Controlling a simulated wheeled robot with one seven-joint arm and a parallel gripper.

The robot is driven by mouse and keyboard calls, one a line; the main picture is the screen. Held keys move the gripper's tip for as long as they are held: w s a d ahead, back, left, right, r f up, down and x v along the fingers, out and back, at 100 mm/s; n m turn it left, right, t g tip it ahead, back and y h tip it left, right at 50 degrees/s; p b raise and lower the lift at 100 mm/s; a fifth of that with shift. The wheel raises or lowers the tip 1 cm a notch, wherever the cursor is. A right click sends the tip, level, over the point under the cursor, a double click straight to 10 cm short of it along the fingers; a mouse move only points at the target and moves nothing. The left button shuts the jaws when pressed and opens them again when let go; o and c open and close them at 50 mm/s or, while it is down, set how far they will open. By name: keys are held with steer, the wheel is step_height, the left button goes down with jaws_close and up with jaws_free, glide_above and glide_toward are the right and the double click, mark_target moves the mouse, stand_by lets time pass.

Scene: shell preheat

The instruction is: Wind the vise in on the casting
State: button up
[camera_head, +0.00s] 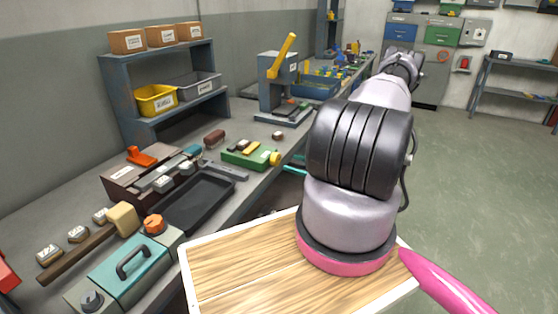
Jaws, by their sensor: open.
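A low green fixture (243,158) sits on the bench near the middle, with a yellow round knob (275,158) at its right end. It looks like the vise, but it is small here. Small brown and pale pieces (243,146) rest on top of it. I cannot tell whether one is the casting, or how far the jaws stand from it. My arm rises at the right and reaches away toward the back. My gripper cannot be made out in this view.
A black tray (199,203), a wooden-handled mallet (122,218) and a teal-lidded box (130,268) lie on the near bench. A press with a yellow lever (282,56) stands farther back. Shelves with bins (157,100) line the wall. Open floor (480,200) lies right.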

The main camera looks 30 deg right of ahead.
mark_target(279, 159)
steer(key=x, duration=0.7)
steer(key=shift+w, duration=0.1)
